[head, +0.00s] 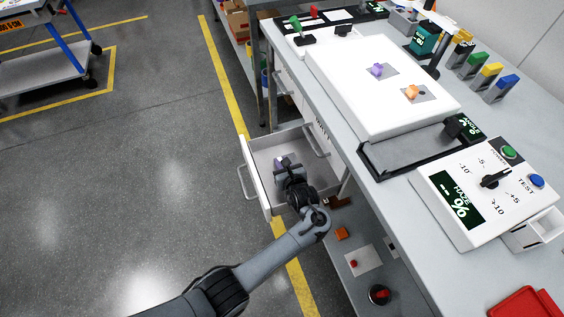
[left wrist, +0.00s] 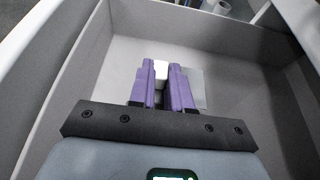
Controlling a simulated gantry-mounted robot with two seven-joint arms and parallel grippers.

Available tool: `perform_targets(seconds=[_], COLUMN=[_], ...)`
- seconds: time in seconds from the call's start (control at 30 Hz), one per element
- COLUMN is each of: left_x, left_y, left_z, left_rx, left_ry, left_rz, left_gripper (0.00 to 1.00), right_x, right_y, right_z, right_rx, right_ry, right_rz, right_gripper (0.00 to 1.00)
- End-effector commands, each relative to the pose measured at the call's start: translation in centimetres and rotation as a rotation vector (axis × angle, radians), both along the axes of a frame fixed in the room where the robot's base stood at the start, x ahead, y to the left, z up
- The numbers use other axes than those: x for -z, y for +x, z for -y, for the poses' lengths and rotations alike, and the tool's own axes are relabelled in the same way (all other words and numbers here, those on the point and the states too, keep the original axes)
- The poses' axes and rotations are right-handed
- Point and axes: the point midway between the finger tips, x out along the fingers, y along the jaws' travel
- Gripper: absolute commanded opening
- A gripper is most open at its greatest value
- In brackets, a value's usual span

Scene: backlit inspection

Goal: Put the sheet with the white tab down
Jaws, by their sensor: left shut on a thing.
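My left gripper (head: 283,163) reaches down into the open drawer (head: 251,162) below the bench top. In the left wrist view, its two purple fingers (left wrist: 163,85) are shut on the white tab (left wrist: 161,72). The grey, see-through sheet (left wrist: 198,88) shows beside and behind the fingers, low inside the drawer; the fingers hide part of it. I cannot tell whether the sheet touches the drawer floor (left wrist: 235,110). My right gripper is not in view.
The drawer walls (left wrist: 82,75) stand close around the gripper. On the bench, a white light panel (head: 350,75) bears sheets with a purple tab (head: 377,70) and an orange tab (head: 411,91). A haze meter (head: 480,195) stands to the right. A sheet with a red tab (head: 365,260) lies on the lower shelf.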

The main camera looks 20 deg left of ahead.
Motion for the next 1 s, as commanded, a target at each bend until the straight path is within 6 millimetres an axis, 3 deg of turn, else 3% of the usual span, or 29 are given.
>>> perform_targets(seconds=[0.27,0.3,0.43,1.0], left_x=[0.4,0.4,0.4,-0.7], left_y=[0.0,0.0,0.0,0.0], left_z=[0.0,0.0,0.0,0.0], left_rx=[0.0,0.0,0.0,-0.002], left_ry=[0.0,0.0,-0.001,-0.002], left_rz=[0.0,0.0,0.001,0.003], left_gripper=[0.0,0.24,0.43,0.43], right_x=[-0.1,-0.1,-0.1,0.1], right_y=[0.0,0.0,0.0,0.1], right_z=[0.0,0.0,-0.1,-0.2], right_rx=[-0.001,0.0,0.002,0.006], right_ry=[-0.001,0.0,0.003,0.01], right_rz=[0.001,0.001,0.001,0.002], right_gripper=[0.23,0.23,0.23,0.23])
